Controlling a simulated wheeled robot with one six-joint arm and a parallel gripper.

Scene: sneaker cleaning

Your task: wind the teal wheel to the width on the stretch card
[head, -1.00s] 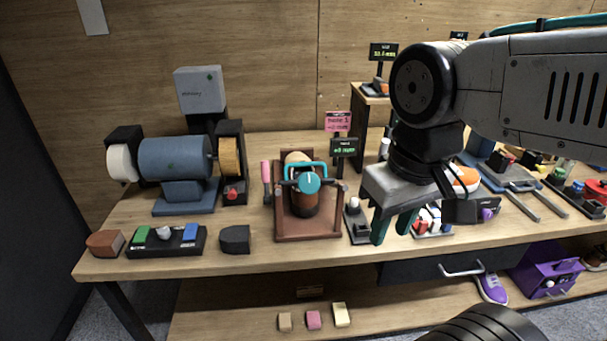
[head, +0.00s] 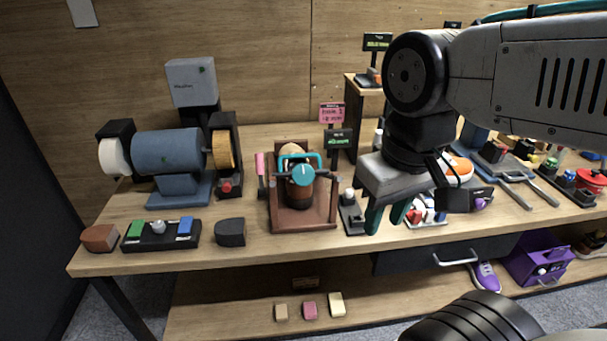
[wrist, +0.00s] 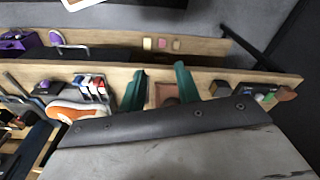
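The teal wheel (head: 303,175) is a round knob with a white mark, on the shoe stretcher (head: 303,219) in a brown tray-like stand, left of my gripper. A teal bar (head: 300,157) shows just behind it. The pink stretch card (head: 332,113) stands on a post behind the stretcher; its writing is too small to read surely. A dark display with green text (head: 338,141) sits below the card. My gripper (head: 385,217) is open and empty, its two green fingers pointing down, right of the stretcher. The fingers also show in the wrist view (wrist: 160,88), apart.
A blue polishing machine (head: 170,157) and a three-button panel (head: 161,234) stand at the left. A small black switch unit (head: 352,215) lies between the stretcher and my gripper. An orange and white shoe (head: 457,170) is to the right. Bench space in front of the stretcher is clear.

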